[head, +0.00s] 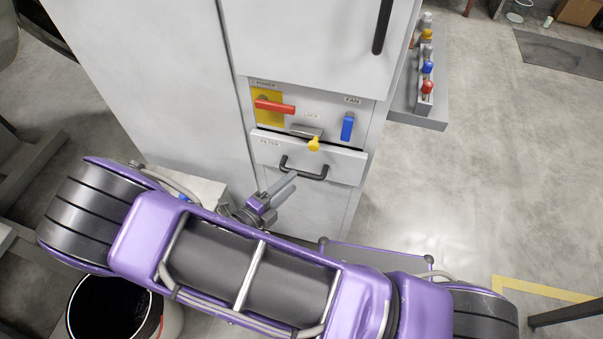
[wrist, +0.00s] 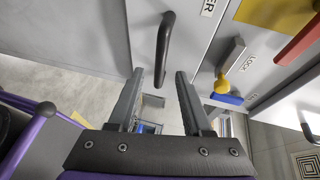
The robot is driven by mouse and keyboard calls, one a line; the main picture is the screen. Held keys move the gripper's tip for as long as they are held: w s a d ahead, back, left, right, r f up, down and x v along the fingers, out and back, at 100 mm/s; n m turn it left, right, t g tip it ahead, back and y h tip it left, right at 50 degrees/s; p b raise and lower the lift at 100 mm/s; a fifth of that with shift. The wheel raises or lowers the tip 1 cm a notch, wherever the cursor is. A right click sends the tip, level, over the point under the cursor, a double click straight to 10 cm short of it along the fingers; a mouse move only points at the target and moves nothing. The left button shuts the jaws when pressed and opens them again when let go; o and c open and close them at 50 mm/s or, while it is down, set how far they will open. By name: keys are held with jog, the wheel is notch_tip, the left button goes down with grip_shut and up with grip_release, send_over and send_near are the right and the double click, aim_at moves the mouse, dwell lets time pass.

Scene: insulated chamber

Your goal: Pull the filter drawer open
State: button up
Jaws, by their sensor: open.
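The filter drawer (head: 331,163) is a pale grey front low on the cabinet, labelled FILTER, with a dark bar handle (head: 305,172). A dark gap runs along its top edge; I cannot tell whether it is ajar. In the wrist view my gripper (wrist: 158,73) is open, and the near end of the handle (wrist: 165,45) appears between the fingertips. I see no clear contact. A yellow-knobbed lock (head: 313,143) sits just above the drawer.
Above the drawer are a red power handle (head: 274,106) on a yellow plate and a blue fan switch (head: 347,127). A grey shelf with coloured valves (head: 428,88) projects at the right. A black bucket (head: 112,308) stands lower left. The floor at right is mostly clear.

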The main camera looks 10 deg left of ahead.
aim_at(301, 172)
jog(key=x, duration=0.5)
jog(key=shift+w+d, duration=0.2)
jog(key=shift+w, duration=0.05)
grip_shut()
dwell(1.2)
